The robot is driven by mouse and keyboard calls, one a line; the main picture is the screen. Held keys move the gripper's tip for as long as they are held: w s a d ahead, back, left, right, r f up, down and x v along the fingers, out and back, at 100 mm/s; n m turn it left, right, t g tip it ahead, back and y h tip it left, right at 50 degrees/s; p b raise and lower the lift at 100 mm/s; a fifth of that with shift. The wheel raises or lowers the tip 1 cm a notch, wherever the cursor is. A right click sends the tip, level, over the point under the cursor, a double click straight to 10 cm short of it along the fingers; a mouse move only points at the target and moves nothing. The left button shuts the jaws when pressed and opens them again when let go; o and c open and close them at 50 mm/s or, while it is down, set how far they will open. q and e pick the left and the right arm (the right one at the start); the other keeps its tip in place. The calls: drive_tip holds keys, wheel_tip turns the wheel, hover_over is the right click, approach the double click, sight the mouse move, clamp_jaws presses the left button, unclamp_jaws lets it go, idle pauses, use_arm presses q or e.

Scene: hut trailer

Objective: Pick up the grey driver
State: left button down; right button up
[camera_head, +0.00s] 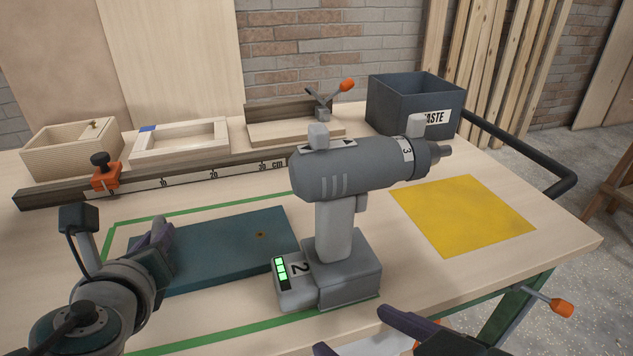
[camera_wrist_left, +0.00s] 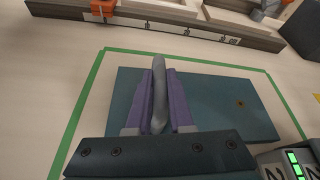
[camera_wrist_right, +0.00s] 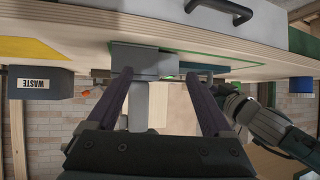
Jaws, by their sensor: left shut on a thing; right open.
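The grey driver (camera_head: 333,225) stands upright on its battery base at the bench's front, its nose pointing right. The base bears green lights and a "2". My right gripper (camera_head: 350,335) is open in front of the driver, low at the bench's front edge. In the upside-down right wrist view, the driver (camera_wrist_right: 138,105) shows between the open fingers (camera_wrist_right: 163,85), which appear apart from it. My left gripper (camera_head: 158,238) is shut on a grey bar-like handle (camera_wrist_left: 158,90) over the teal board (camera_head: 225,252). I cannot tell whether the handle is fixed to the board.
A green outline (camera_head: 200,213) surrounds the board. A yellow square (camera_head: 462,215) lies right of the driver. A waste bin (camera_head: 400,105), wooden trays (camera_head: 180,155), a clamp (camera_head: 322,105) and a ruler fence (camera_head: 190,180) stand behind. A drawer handle (camera_wrist_right: 220,8) shows in the right wrist view.

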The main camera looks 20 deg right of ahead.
sight(339, 245)
drive_tip(key=w+r+m+t+h, duration=0.1)
drive_tip(key=w+t, duration=0.1)
drive_tip(key=w+d+r+t+h, duration=0.1)
drive_tip(key=w+t, duration=0.1)
drive_tip(key=w+m+t+h, duration=0.1)
drive_tip(key=w+t, duration=0.1)
drive_tip(key=t, duration=0.1)
drive_tip(key=shift+w+d+r+m, duration=0.2)
drive_tip(key=shift+w+r+m, duration=0.1)
drive_tip(key=shift+w+r, duration=0.1)
drive_tip(key=shift+w+a+f, duration=0.15)
drive_tip(key=shift+w+a, duration=0.05)
drive_tip(key=shift+w, duration=1.1)
drive_tip(key=shift+w+a+f, duration=0.15)
drive_tip(key=shift+w, duration=1.15)
drive_tip(key=shift+c, duration=0.2)
clamp_jaws()
